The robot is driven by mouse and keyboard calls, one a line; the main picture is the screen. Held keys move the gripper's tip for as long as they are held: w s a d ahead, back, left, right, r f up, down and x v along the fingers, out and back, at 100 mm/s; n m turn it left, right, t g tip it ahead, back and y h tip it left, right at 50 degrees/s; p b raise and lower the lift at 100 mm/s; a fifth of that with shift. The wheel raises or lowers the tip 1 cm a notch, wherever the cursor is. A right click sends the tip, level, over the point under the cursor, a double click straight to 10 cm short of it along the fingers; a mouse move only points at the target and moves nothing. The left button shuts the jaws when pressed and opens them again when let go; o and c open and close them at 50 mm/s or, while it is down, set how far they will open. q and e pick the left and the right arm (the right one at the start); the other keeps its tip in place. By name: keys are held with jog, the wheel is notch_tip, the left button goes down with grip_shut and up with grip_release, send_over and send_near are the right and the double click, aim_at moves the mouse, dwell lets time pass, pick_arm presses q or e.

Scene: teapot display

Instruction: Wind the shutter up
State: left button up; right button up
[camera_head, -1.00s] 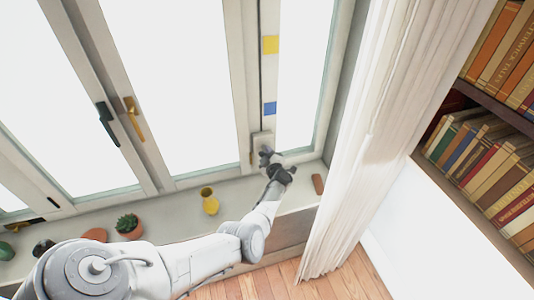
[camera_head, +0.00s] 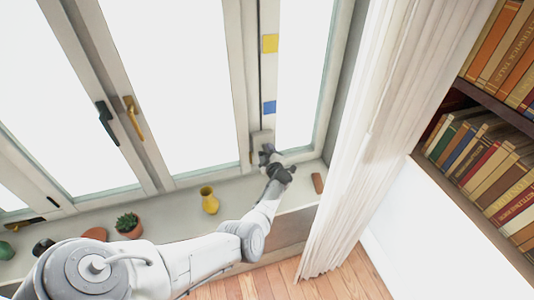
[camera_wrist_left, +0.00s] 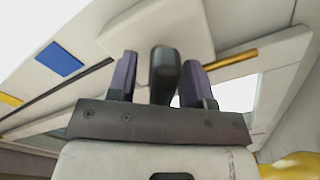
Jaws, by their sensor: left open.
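A pale winder box (camera_head: 261,138) is mounted low on the window frame; it also fills the top of the left wrist view (camera_wrist_left: 160,22). A dark rounded crank knob (camera_wrist_left: 165,75) sticks out from it. My left gripper (camera_head: 268,152) is at the box, open, with its two purple-grey fingers (camera_wrist_left: 160,80) on either side of the knob. I cannot tell whether they touch it. Above the box runs a pale strip with a yellow mark (camera_head: 270,44) and a blue mark (camera_head: 269,107). I cannot make out the shutter itself against the bright glass. My right gripper is out of view.
A yellow vase (camera_head: 209,200), a potted cactus (camera_head: 128,224) and a small brown block (camera_head: 318,183) stand on the windowsill (camera_head: 177,219). A white curtain (camera_head: 365,130) hangs to the right, close to my gripper. A bookshelf (camera_head: 480,100) is further right.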

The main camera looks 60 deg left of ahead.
pick_arm(q)
jog(key=shift+d, duration=0.1)
jog(key=shift+d, duration=0.3)
jog(key=p+v, duration=0.1)
jog(key=v, duration=1.2)
jog(key=shift+p, duration=0.35)
jog(key=shift+s, duration=0.1)
